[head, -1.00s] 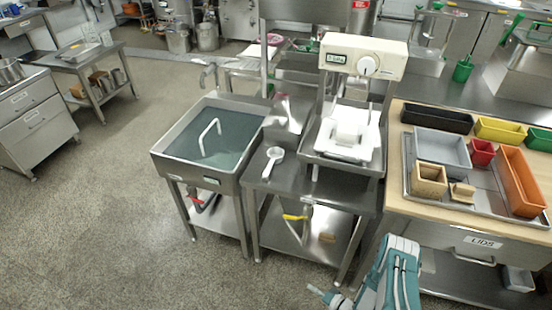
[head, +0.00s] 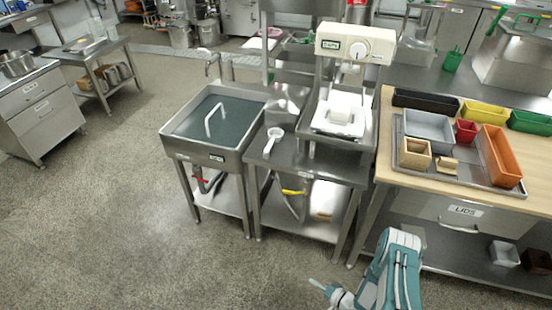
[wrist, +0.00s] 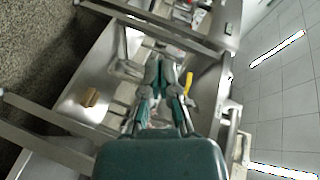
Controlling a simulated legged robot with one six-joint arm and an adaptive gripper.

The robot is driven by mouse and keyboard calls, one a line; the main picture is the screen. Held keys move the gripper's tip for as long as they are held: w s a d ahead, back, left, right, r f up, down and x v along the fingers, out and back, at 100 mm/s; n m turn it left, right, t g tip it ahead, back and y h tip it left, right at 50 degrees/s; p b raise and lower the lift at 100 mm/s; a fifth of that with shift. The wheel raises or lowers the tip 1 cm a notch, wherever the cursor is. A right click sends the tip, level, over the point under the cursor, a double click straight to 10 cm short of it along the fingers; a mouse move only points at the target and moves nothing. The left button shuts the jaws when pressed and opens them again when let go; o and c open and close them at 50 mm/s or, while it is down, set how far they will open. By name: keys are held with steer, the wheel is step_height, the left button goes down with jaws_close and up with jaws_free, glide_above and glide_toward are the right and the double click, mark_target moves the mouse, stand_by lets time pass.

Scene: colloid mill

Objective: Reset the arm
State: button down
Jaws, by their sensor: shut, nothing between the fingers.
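My teal and grey arm (head: 395,275) is folded low at the bottom of the head view, in front of the steel stands. My gripper (head: 316,284) points left, low above the floor, and is small there. In the wrist view my gripper (wrist: 165,65) has its fingers together, with nothing held between them. Behind the fingers the wrist view shows a tilted steel stand with a yellow handle (wrist: 188,84) and a small brown block (wrist: 90,97).
A sink (head: 215,128) and a mill (head: 355,45) on a steel stand are ahead. A white ladle (head: 273,138) lies on the stand. A wooden-topped counter (head: 388,165) with a tray (head: 408,167) of bins is at right. Open floor (head: 110,220) lies at left.

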steer(key=w+d+r+n+h, duration=0.2)
steer(key=w+d+r+h, duration=0.15)
steer(key=w+r, duration=0.55)
steer(key=w+d+r+n+h, duration=0.1)
steer(key=w+d+r+h, duration=0.3)
steer(key=w+r, duration=0.45)
steer(key=d+r+h, duration=0.2)
steer(key=r, duration=1)
steer(key=d+r+h, duration=0.2)
steer(key=r, duration=0.9)
steer(key=s+a+r+g+h, duration=0.1)
steer(key=s+a+r, duration=0.1)
steer(key=s+r, duration=0.5)
steer(key=s+a+r+g+h, duration=0.1)
steer(key=s+r, duration=0.4)
steer(key=r, duration=0.5)
steer(key=s+a+r+g+y, duration=0.1)
steer(key=s+a+r, duration=0.1)
steer(key=s, duration=0.9)
steer(key=s+a+r+n+g+y, duration=0.1)
steer(key=s+a+r, duration=0.2)
steer(key=s, duration=0.8)
steer(key=shift+s+a, duration=0.25)
steer(key=shift+a, duration=0.95)
